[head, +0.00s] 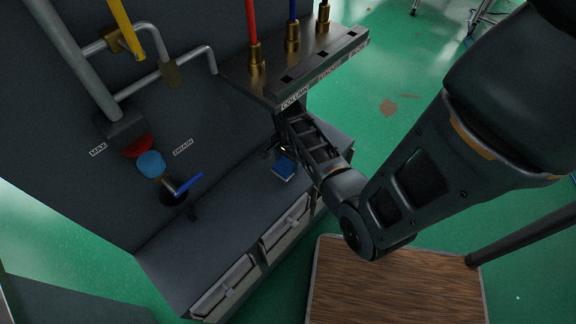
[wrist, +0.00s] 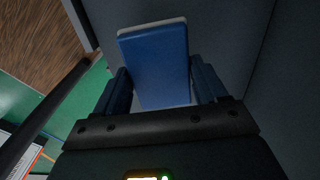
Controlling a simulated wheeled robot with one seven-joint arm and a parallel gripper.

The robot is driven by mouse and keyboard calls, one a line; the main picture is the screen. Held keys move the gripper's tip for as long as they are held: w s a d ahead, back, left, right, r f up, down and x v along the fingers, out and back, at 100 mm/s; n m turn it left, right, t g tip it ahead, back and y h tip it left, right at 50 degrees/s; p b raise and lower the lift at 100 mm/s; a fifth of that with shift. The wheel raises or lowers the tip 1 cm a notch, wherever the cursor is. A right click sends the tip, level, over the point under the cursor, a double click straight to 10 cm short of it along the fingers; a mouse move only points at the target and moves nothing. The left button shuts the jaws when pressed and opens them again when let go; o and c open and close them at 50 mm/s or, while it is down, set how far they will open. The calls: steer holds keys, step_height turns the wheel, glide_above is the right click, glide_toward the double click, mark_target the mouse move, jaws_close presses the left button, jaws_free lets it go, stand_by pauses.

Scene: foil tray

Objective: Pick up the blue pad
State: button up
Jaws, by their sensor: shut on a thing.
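The blue pad (head: 284,168) is a small blue block with a pale edge, low above or on the dark bench, under the shelf with the labelled front. In the wrist view the blue pad (wrist: 158,62) stands between the two dark fingers of my gripper (wrist: 160,92). My gripper is shut on it, with a finger on each side. In the head view my gripper (head: 280,152) is partly hidden by the shelf and my arm. I cannot tell whether the pad touches the bench.
A red knob (head: 137,146), a light blue knob (head: 151,164) and a blue-handled valve (head: 188,184) stand to the left. The bench (head: 215,215) is clear in front. A wooden tabletop (head: 395,285) lies nearer.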

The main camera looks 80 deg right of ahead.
steer(key=r, duration=0.2)
steer(key=shift+s+a+r, duration=0.25)
steer(key=shift+s+r, duration=0.05)
steer(key=shift+s, duration=0.05)
steer(key=s+a, duration=0.5)
steer(key=s, duration=0.3)
steer(key=s+a+b, duration=0.1)
steer(key=s+a, duration=0.3)
steer(key=s, duration=0.4)
steer(key=shift+a, duration=0.4)
steer(key=o, duration=0.4)
steer(key=c, duration=0.3)
